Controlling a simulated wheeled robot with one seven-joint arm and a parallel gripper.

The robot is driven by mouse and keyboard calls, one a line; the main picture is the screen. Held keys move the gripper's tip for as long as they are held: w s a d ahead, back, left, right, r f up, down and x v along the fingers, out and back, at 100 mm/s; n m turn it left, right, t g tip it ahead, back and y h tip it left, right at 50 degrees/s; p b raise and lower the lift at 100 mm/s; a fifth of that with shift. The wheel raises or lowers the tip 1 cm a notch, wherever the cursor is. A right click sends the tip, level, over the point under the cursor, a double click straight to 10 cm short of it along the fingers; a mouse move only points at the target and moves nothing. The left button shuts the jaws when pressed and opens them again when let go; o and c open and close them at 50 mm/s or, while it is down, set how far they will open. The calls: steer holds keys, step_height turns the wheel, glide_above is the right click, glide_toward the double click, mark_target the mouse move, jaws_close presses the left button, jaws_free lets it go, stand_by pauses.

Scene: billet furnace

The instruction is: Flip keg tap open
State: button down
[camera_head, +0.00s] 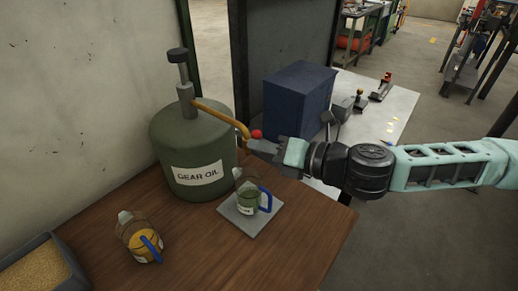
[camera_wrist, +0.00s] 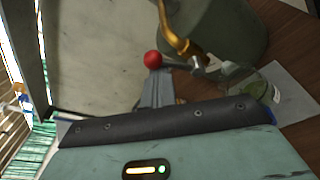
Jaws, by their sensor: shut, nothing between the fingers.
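The green keg (camera_head: 180,140) labelled GEAR OIL stands on the wooden table, and part of it shows in the wrist view (camera_wrist: 225,30). Its brass tap (camera_head: 220,114) reaches right and bends down at the end; it also shows in the wrist view (camera_wrist: 177,32). A red ball knob (camera_head: 256,134) sits by the tap's end, and also shows in the wrist view (camera_wrist: 152,60). My gripper (camera_head: 256,146) is shut and empty, its fingertips (camera_wrist: 155,74) right at the knob. Whether they touch it I cannot tell. A clear jug (camera_head: 247,200) with a blue handle stands below the tap.
The jug stands on a grey square plate (camera_head: 236,221). A second jug (camera_head: 138,240) with amber contents is at the front left, near a grain-filled bin (camera_head: 72,275). A blue box (camera_head: 297,100) stands behind my gripper. The table's right front is clear.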

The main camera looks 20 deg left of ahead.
steer(key=shift+w+d+r+m, duration=0.2)
steer(key=shift+w+m, duration=0.25)
steer(key=shift+m, duration=0.65)
